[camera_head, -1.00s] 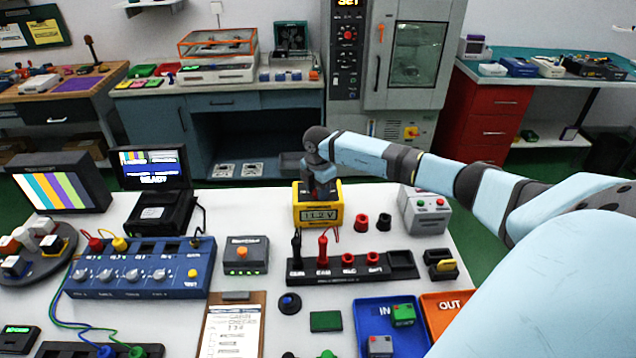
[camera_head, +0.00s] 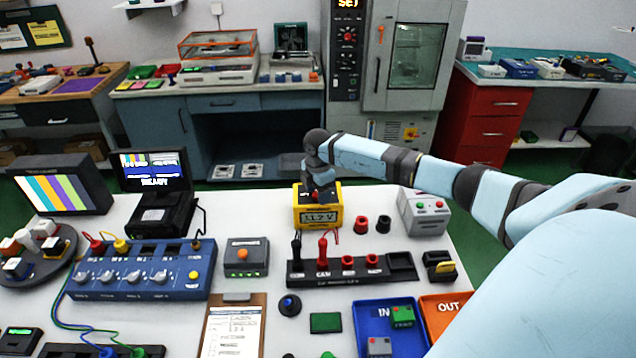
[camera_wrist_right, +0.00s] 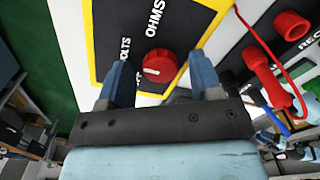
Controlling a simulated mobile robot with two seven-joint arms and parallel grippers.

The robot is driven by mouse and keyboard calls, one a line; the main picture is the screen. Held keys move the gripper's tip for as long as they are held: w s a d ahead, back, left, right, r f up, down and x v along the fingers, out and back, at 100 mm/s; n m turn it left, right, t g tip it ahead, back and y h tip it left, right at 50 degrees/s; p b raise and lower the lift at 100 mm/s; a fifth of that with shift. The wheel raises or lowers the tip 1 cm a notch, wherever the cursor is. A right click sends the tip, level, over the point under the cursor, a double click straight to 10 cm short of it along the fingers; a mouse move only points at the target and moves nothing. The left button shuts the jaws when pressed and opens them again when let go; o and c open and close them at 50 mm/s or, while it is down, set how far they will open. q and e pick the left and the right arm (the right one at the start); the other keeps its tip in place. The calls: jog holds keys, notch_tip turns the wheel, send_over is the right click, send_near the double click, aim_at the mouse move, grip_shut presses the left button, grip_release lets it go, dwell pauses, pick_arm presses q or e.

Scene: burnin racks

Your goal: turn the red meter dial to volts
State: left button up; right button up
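The yellow meter (camera_head: 319,226) stands upright on the white table in the head view, and its display shows a reading in V. The red dial (camera_wrist_right: 158,66) sits on the meter's black face in the right wrist view. Its white mark points left, roughly between the VOLTS label (camera_wrist_right: 125,50) and a partly hidden label below it. The OHMS label (camera_wrist_right: 155,18) is above. My right gripper (camera_wrist_right: 158,61) is open, one finger on each side of the dial, with gaps visible. In the head view it is over the meter's top, its fingertips mostly hidden. My left gripper is not in view.
A black socket strip (camera_head: 350,268) with red and black plugs stands just in front of the meter. Red (camera_head: 361,224) and black (camera_head: 384,223) jacks and a grey button box (camera_head: 424,212) stand to its right. A blue tray (camera_head: 372,346) lies nearer.

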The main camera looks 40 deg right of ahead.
jog(key=shift+r, duration=0.5)
notch_tip(320, 180, up, 13)
jog(key=b, duration=0.1)
jog(key=shift+f, duration=0.15)
dwell(0.5)
